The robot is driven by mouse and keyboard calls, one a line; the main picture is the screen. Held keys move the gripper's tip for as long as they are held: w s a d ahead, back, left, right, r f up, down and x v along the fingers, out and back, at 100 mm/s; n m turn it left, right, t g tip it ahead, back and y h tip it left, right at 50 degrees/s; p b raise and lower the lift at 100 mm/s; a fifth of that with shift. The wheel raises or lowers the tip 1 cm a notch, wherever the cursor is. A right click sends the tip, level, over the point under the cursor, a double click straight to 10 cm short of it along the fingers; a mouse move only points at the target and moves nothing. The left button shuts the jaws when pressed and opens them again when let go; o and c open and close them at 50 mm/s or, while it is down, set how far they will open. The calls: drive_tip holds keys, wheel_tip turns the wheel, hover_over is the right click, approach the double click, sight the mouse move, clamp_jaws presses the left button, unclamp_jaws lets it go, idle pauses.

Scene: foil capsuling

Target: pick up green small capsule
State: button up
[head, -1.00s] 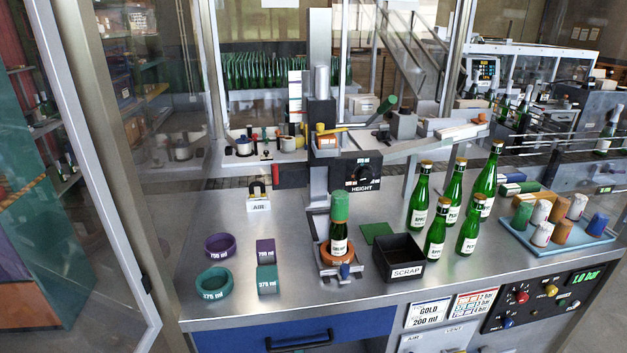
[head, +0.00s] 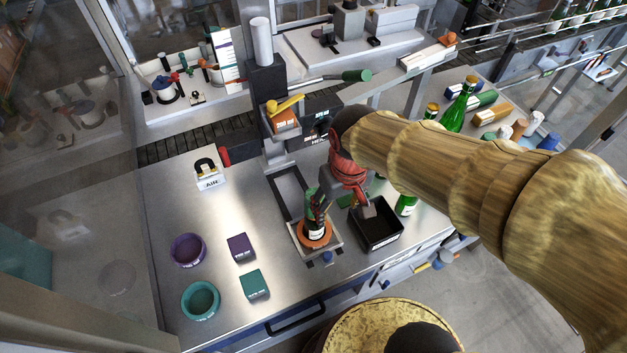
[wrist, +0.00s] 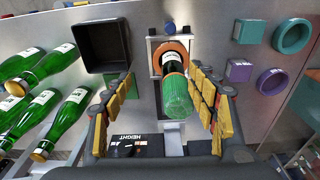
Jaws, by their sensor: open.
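The bottle stands upright in an orange ring (head: 314,235) on the machine's stand. In the head view the capsule (head: 312,196) is partly hidden by my gripper (head: 322,204). My gripper is open, and in the wrist view its yellow-padded fingers (wrist: 163,78) lie left and right of the capsule, with gaps visible on both sides. I cannot tell whether a fingertip touches it in the head view.
A black scrap bin (head: 376,226) stands close beside the stand, with green bottles (wrist: 25,90) beyond it. Purple (head: 187,250) and teal (head: 200,300) rings and two blocks lie to the left. The machine's column (head: 268,95) rises behind the bottle. Bare metal is free at front left.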

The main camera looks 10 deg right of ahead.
sight(311, 193)
drive_tip(key=w+a+p, duration=0.1)
drive_tip(key=w+p, duration=0.1)
drive_tip(key=w+a+n+g+p, duration=0.1)
drive_tip(key=w+a+p, duration=0.1)
drive_tip(key=w+a+n+p, duration=0.1)
drive_tip(key=w+a+p, duration=0.1)
drive_tip(key=p, duration=0.1)
drive_tip(key=shift+r, duration=0.25)
drive_tip(key=shift+w+a+f, duration=0.1)
drive_tip(key=shift+w+f, duration=0.05)
drive_tip(key=shift+f, duration=0.4)
drive_tip(key=f, duration=0.4)
drive_tip(key=s+d+f, duration=0.1)
drive_tip(key=shift+f+p, duration=0.4)
drive_tip(key=shift+w+a+f, duration=0.1)
drive_tip(key=shift+w+f, duration=0.05)
drive_tip(key=shift+f, duration=0.25)
drive_tip(key=shift+c, duration=1.2)
drive_tip(key=c, duration=0.5)
